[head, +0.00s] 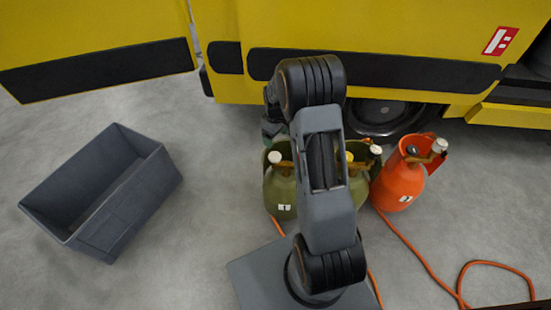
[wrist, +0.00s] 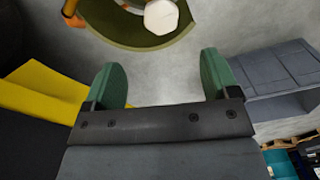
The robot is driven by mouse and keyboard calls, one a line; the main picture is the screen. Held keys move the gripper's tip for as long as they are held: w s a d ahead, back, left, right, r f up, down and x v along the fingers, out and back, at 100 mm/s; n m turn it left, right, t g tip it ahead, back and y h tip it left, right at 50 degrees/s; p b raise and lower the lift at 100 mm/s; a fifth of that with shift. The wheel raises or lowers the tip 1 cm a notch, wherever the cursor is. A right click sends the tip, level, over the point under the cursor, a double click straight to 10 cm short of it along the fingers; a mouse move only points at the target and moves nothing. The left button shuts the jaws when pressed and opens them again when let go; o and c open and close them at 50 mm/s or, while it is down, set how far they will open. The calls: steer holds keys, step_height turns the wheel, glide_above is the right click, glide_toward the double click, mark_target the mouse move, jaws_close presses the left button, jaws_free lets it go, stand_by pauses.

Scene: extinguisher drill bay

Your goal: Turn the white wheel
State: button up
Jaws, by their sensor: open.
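White valve wheels sit on top of the gas cylinders: one (head: 274,157) on the left olive cylinder (head: 281,192), one (head: 375,149) on the olive cylinder behind my arm, one (head: 440,145) on the orange cylinder (head: 398,184). In the head view my arm hides much of the gripper and the middle cylinders.
A grey open crate (head: 100,232) stands on the concrete floor to the left. A yellow vehicle (head: 370,30) closes off the back. Orange hose (head: 420,257) lies on the floor at the right. Free floor lies between crate and cylinders.

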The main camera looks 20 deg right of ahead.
mark_target(276, 156)
step_height(276, 156, down, 12)
steer(key=b, duration=0.3)
steer(key=shift+r, duration=0.1)
steer(key=shift+c, duration=0.2)
steer(key=c, duration=0.9)
